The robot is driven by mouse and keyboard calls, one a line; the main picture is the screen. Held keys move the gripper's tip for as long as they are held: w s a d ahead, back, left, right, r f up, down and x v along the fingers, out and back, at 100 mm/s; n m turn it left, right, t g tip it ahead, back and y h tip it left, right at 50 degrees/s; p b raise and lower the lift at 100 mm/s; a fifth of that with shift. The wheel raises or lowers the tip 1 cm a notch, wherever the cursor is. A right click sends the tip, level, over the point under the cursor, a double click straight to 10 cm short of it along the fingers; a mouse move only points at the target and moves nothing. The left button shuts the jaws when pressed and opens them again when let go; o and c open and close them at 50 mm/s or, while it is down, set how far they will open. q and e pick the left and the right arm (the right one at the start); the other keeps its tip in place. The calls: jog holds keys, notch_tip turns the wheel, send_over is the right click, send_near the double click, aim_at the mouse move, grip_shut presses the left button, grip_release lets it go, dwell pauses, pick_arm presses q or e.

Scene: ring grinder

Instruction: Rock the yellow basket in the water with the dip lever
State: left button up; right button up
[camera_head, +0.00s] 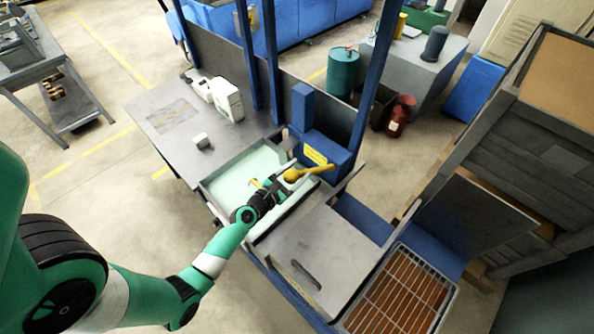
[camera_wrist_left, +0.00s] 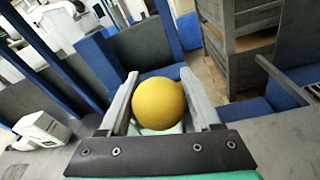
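The yellow dip lever (camera_head: 318,169) ends in a yellow ball knob (camera_head: 291,175) above the pale green water tank (camera_head: 216,187). In the left wrist view the ball knob (camera_wrist_left: 159,104) sits between the two fingers, which stand apart on either side of it. My left gripper (camera_head: 277,187) is at the knob, over the tank's right part. Whether its fingers press on the knob, I cannot tell. A small yellow piece (camera_head: 256,183) shows beside the gripper, perhaps part of the basket. The rest of the basket is hidden or cannot be made out. My right gripper is not in view.
A blue housing with a yellow label (camera_head: 317,157) stands behind the lever, among blue posts (camera_head: 272,62). A grey table (camera_head: 157,122) with a white box (camera_head: 227,99) lies to the left. A grey lid with a dark handle (camera_head: 322,256) and a wire rack (camera_head: 402,292) lie to the right.

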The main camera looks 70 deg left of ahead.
pick_arm(q)
jog(key=shift+o, duration=1.4)
jog(key=b+v, duration=0.1)
jog(key=v, duration=1)
jog(key=shift+s+d, duration=0.2)
jog(key=shift+s, duration=0.05)
